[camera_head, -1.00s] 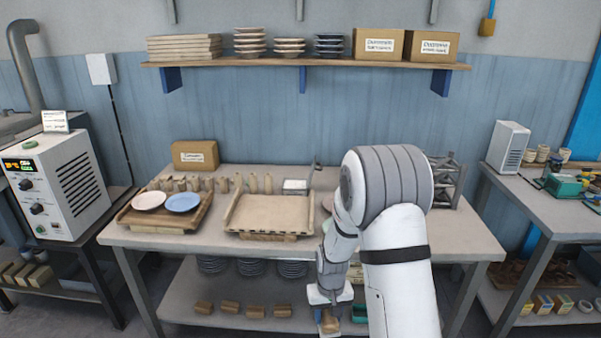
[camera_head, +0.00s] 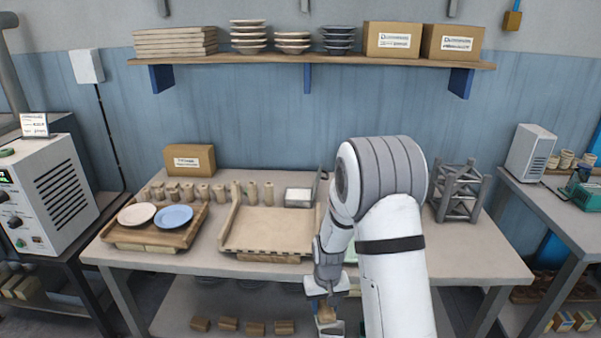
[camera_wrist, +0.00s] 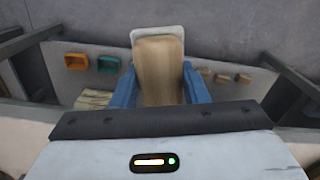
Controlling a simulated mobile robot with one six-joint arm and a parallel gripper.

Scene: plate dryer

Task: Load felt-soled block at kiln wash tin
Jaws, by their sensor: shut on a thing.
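The wooden block (camera_wrist: 160,72) is gripped between the two blue fingers of my gripper (camera_wrist: 160,92) in the wrist view. A pale grey layer, probably the felt sole, shows at its far end. In the head view my gripper (camera_head: 326,298) hangs low at the table's front edge with the block (camera_head: 327,314) in it, partly hidden by the gripper.
A grey rack (camera_head: 459,192) stands at the right. Several wooden blocks (camera_head: 255,328) lie on the lower shelf.

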